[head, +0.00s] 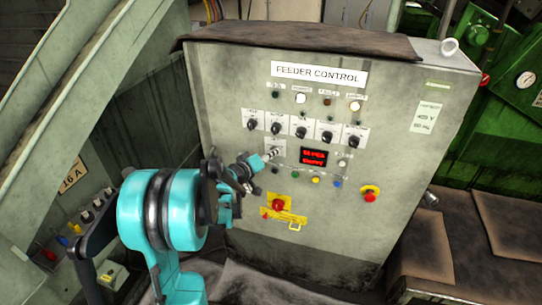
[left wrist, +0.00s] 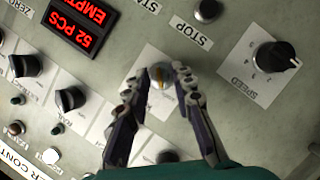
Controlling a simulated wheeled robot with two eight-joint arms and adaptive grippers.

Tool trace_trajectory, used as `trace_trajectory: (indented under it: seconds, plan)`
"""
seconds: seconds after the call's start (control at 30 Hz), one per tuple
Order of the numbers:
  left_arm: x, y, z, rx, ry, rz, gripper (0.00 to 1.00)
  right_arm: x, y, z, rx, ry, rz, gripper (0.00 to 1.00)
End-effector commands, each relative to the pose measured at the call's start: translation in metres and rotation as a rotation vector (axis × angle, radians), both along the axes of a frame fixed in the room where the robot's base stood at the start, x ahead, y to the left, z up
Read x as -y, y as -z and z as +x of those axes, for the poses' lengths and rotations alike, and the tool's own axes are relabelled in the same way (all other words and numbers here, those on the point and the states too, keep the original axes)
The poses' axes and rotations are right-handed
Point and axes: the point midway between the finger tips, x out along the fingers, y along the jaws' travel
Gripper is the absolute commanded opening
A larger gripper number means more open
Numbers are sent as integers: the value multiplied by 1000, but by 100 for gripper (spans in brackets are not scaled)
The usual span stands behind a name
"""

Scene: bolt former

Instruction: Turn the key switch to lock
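The key switch (head: 273,152) sits on a pale label plate on the front of the grey feeder control cabinet, left of the red display. In the left wrist view, which is turned upside down, it is a small round metal switch (left wrist: 160,74) with a brass-coloured middle. My left gripper (head: 262,160) is right at the switch. In the left wrist view its two fingers (left wrist: 160,84) stand apart, one on each side of the switch. I cannot tell whether they touch it. The switch's markings are mostly hidden by the fingers. My right gripper is not in view.
A row of black knobs (head: 301,132) lies above the switch, and a red display (head: 314,156) is to its right. Below are small coloured buttons, a red knob on a yellow plate (head: 278,205) and a red emergency button (head: 370,194). A speed knob (left wrist: 274,58) shows in the wrist view.

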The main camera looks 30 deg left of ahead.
Motion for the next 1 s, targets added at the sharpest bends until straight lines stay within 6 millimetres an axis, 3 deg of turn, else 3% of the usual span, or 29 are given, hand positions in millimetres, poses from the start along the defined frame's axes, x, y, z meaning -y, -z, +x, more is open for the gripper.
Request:
trace_trajectory:
  seconds: [0.17,0.4,0.6,1.0]
  plan:
    - [-2,-6,-23,0,-3,1,24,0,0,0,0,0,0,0]
    - [-5,-20,-74,0,-5,-1,24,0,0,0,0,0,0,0]
    - [-6,-28,-104,0,-2,-1,24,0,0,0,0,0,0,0]
    - [-6,-31,-113,-1,1,0,24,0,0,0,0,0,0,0]
